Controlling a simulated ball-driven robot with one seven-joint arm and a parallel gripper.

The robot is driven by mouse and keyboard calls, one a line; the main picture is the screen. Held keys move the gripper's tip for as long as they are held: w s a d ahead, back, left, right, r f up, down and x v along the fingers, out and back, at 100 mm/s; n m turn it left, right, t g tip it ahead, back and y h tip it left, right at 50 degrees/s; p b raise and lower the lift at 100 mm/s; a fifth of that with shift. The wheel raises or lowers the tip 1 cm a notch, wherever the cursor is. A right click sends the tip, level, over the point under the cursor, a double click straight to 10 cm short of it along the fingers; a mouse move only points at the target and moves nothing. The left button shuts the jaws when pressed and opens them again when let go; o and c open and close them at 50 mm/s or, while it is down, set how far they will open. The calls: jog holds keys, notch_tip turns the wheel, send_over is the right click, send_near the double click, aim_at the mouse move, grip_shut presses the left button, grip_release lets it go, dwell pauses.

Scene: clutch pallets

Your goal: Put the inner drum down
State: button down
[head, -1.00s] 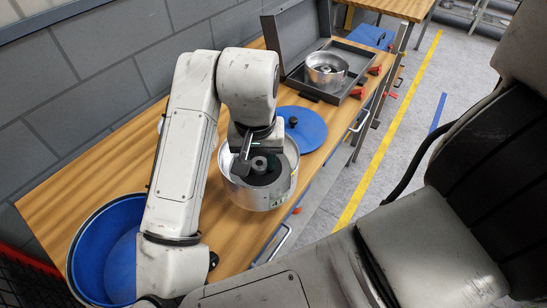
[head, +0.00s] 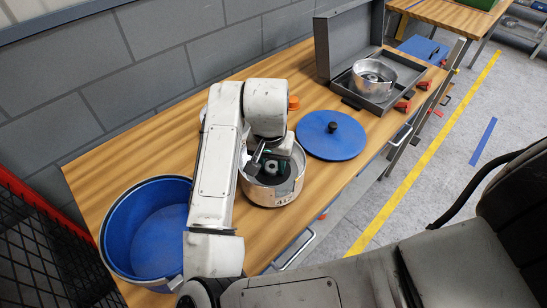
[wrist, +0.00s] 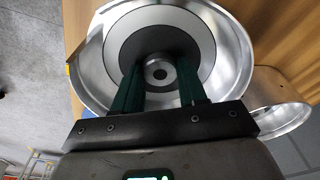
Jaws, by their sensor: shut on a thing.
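The inner drum (head: 286,190), a silver round drum with a dark hub, is at the middle of the wooden bench in the head view. In the wrist view its shiny bowl (wrist: 232,60) fills the top, with a pale ring inside. My gripper (head: 270,160) reaches down into it from above.
A blue-lined tub (head: 113,253) stands at the left on the bench (head: 160,150). A blue lid (head: 345,148) lies right of the drum. Beyond it, a grey case (head: 345,96) holds another metal drum (head: 375,88). An orange knob (head: 293,103) shows behind my arm.

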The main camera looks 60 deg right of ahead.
aim_at(271, 172)
jog(key=shift+f, duration=0.8)
jog(key=shift+f, duration=0.15)
jog(key=c, duration=0.6)
grip_release()
jog(key=shift+f, duration=0.1)
jog(key=r, duration=0.4)
jog(key=a+r, duration=0.1)
jog(key=r, duration=0.7)
jog(key=shift+s+a+r, duration=0.15)
jog(key=shift+s+a, duration=0.05)
jog(key=shift+s, duration=0.05)
